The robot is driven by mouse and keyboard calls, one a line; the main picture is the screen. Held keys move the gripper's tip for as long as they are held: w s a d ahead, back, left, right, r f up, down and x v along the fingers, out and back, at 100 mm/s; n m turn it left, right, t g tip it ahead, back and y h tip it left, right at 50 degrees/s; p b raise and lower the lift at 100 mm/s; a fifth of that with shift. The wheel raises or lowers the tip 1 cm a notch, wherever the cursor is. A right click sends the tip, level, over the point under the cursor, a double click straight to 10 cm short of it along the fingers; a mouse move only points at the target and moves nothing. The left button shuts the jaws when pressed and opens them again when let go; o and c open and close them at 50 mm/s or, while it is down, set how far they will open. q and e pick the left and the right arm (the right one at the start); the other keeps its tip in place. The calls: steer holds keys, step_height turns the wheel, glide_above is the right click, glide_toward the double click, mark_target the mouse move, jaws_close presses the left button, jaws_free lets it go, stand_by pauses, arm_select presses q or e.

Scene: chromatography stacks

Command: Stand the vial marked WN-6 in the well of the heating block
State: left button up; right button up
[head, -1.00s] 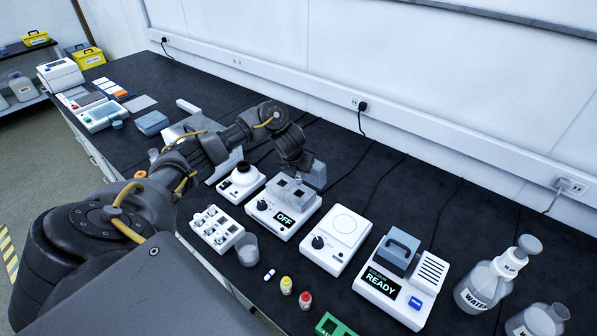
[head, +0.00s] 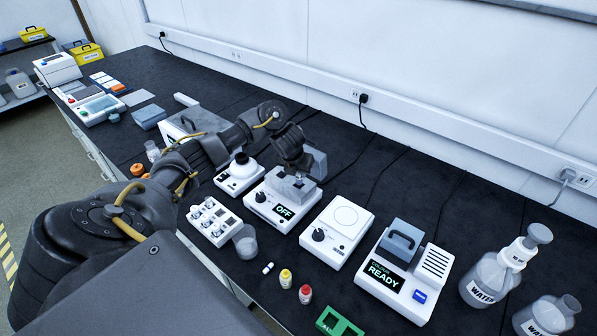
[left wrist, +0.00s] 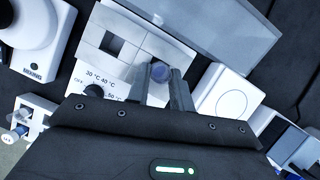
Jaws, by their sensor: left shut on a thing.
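The heating block (head: 281,207) is a white unit with a black knob, a display reading OFF and a grey metal top. My left gripper (head: 299,178) is low over the right part of that top. In the left wrist view the gripper (left wrist: 164,88) is shut on a vial (left wrist: 159,72), whose round bluish top shows between the fingers. One square well (left wrist: 115,44) in the metal top (left wrist: 92,52) is empty, beside the vial. The fingers hide the vial's lower end, so I cannot tell how deep it sits. Its marking is not readable. My right gripper is out of view.
A white rack (head: 213,222) with several vials stands at front left, near a clear beaker (head: 245,241). A white mixer (head: 240,174) is left of the block, and a white plate unit (head: 337,232) is right.

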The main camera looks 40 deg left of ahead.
mark_target(298, 179)
arm_select(q)
steer(key=shift+r, duration=0.1)
stand_by(0.4)
stand_by(0.3)
steer(key=shift+f+b, duration=1)
steer(key=shift+f, duration=0.5)
steer(key=shift+s+f, duration=0.1)
steer(key=shift+f, duration=0.05)
steer(key=shift+f+b, duration=0.55)
steer(key=shift+b, duration=0.05)
steer(key=o, duration=1.4)
steer(key=shift+o, duration=0.2)
steer(key=shift+r, duration=0.1)
